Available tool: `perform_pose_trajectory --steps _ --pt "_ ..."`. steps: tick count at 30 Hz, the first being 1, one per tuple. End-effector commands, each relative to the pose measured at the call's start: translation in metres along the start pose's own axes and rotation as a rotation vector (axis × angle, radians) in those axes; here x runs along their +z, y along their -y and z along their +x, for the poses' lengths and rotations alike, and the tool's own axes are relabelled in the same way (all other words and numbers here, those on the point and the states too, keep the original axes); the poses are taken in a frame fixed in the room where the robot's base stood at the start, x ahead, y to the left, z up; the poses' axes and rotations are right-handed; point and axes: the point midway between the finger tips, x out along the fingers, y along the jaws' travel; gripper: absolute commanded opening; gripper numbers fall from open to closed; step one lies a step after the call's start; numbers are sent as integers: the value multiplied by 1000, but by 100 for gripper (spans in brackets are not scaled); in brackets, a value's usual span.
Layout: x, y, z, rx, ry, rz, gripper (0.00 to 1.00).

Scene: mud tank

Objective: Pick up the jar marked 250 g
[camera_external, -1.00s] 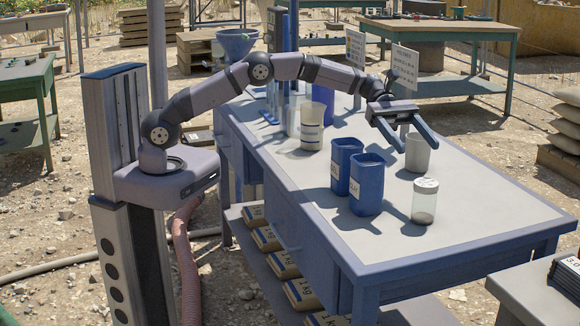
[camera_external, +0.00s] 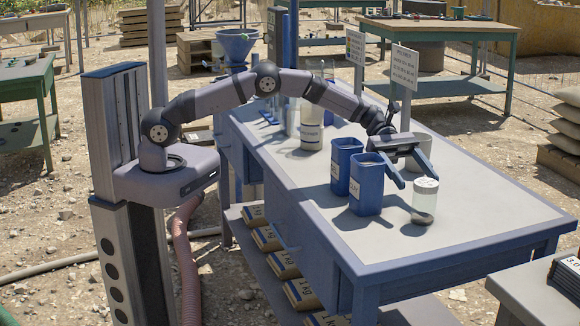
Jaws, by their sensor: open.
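A clear jar (camera_external: 424,201) with a white lid and a little dark stuff at its bottom stands upright on the table, right of two blue containers. Its marking cannot be read at this size. My gripper (camera_external: 413,178) is open and empty, pointing down, with its fingertips above and beside the jar's lid. I cannot tell whether either finger touches the jar. The blue containers (camera_external: 341,167) and (camera_external: 367,183) carry white labels too small to read fully.
The table (camera_external: 480,235) is clear in front of and right of the jar. A grey cup (camera_external: 420,143) stands behind my gripper, partly hidden. A pale labelled beaker (camera_external: 311,133), clear cylinders and two upright sign cards (camera_external: 404,66) stand farther back.

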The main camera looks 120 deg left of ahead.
Motion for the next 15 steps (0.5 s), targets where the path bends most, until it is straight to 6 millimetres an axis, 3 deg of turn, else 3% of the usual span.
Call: perform_pose_trajectory --steps 15 --pt "1 1 58 -2 0 0 65"
